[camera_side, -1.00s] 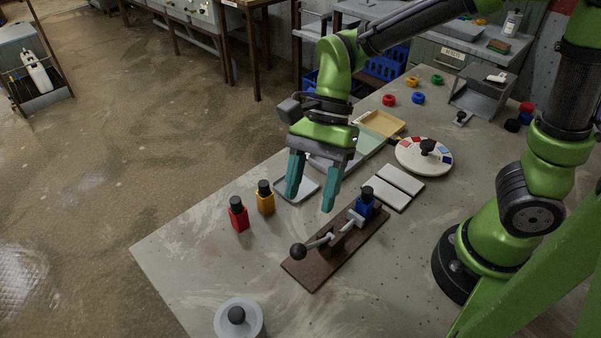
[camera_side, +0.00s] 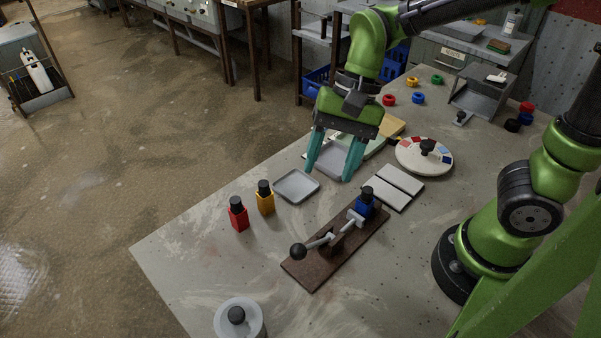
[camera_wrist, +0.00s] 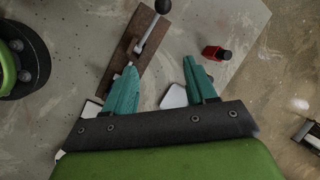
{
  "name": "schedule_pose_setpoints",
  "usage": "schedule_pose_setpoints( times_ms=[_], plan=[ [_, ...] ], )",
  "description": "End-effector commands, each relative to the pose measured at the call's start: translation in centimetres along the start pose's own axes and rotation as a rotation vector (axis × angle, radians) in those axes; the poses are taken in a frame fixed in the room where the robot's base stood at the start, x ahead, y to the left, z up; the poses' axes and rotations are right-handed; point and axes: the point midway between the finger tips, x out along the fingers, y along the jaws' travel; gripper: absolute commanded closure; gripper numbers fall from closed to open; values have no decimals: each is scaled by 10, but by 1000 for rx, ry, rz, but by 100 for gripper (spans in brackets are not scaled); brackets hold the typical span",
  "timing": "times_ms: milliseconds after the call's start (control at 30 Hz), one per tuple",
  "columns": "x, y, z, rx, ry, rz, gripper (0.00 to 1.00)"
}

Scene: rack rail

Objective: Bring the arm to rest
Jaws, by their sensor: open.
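My gripper (camera_side: 334,158) is open and empty, its teal fingers spread above the table behind the brown rail board (camera_side: 318,262). In the wrist view my gripper (camera_wrist: 162,80) also shows apart fingers with nothing between them. The brown board carries a lever with a black ball knob (camera_side: 298,251) and a blue block with a black top (camera_side: 364,204) at its far end. A red bottle-like block (camera_side: 238,216) and a yellow one (camera_side: 265,199) stand upright left of the board.
A grey tray (camera_side: 297,186) lies left of the fingers. White plates (camera_side: 389,193) and a round dial (camera_side: 424,158) lie to the right. Coloured rings (camera_side: 418,98) sit farther back. A round lidded piece (camera_side: 238,321) stands at the front. The table's left front is mostly clear.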

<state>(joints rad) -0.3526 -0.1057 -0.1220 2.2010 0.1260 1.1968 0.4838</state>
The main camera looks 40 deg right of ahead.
Motion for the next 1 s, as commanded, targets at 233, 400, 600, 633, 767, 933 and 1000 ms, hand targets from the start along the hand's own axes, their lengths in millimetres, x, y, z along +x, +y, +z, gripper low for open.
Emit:
schedule_pose_setpoints(
  times_ms=[233, 400, 600, 633, 767, 933, 1000],
  plan=[
    [-51, 39, -23, -465, 344, -126, 44],
    [-80, 64, -31, -605, 565, -145, 44],
    [-98, 74, -31, -583, 656, -173, 44],
    [-99, 74, -31, -580, 660, -175, 44],
    [-99, 74, -32, -574, 660, -175, 44],
    [-99, 74, -32, -574, 658, -176, 44],
    [-99, 74, -32, -573, 658, -176, 44]
  ],
)
